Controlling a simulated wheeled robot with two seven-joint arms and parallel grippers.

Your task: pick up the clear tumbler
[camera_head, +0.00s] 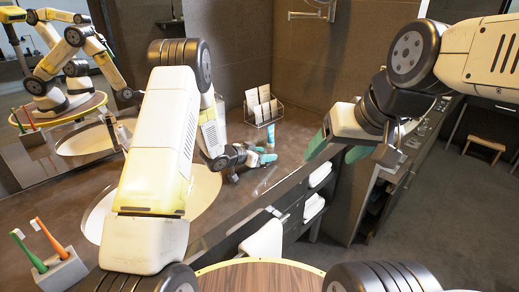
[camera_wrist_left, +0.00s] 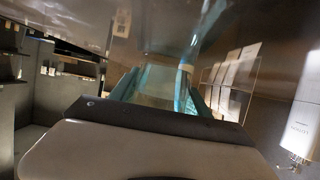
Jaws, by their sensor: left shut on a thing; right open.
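The clear tumbler (camera_head: 265,179) shows only as a faint glassy shape by my left gripper's fingertips; its outline is hard to make out. My left gripper (camera_head: 256,159) is low over the dark counter, beyond the basin, and shut on the tumbler. In the left wrist view, the teal fingers of the left gripper (camera_wrist_left: 158,92) stand either side of a see-through area. I cannot tell there where the glass ends. My right gripper (camera_head: 338,148) is open and empty, out beyond the counter's front edge.
The basin (camera_head: 205,190) lies under my left arm. A toothbrush holder (camera_head: 61,272) is at the front left. Rolled towels (camera_head: 314,206) sit below the counter.

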